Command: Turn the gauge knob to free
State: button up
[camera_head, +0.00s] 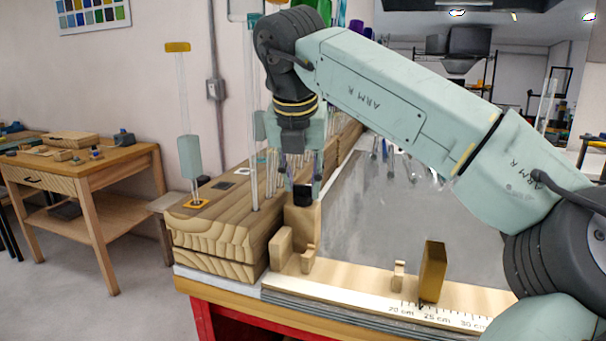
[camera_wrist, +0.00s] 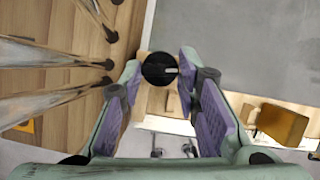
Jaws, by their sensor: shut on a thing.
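The gauge knob (camera_wrist: 160,69) is a round black knob with a short pale mark that points right in the wrist view. In the head view, the knob (camera_head: 302,196) sits on an upright wooden block (camera_head: 302,217) at the left end of the ruler board. My gripper (camera_head: 301,181) reaches down from above. In the wrist view, its purple-padded fingers (camera_wrist: 160,85) stand on either side of the knob, shut on it. No lettering for "free" can be read in either view.
Tall glass rods (camera_head: 252,110) stand in the thick wooden rack (camera_head: 215,228) just left of the knob. A brass-coloured block (camera_head: 433,272) and a small wooden peg (camera_head: 398,276) stand along the ruler board (camera_head: 350,290). A grey sheet (camera_head: 370,210) lies behind the board.

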jog(key=shift+m, duration=0.3)
dwell(0.4)
jog(key=o, duration=1.2)
jog(key=shift+c, duration=0.2)
jog(key=v, duration=0.7)
jog(key=shift+r, duration=0.2)
jog(key=shift+s+a, duration=0.1)
jog(key=shift+c, duration=0.4)
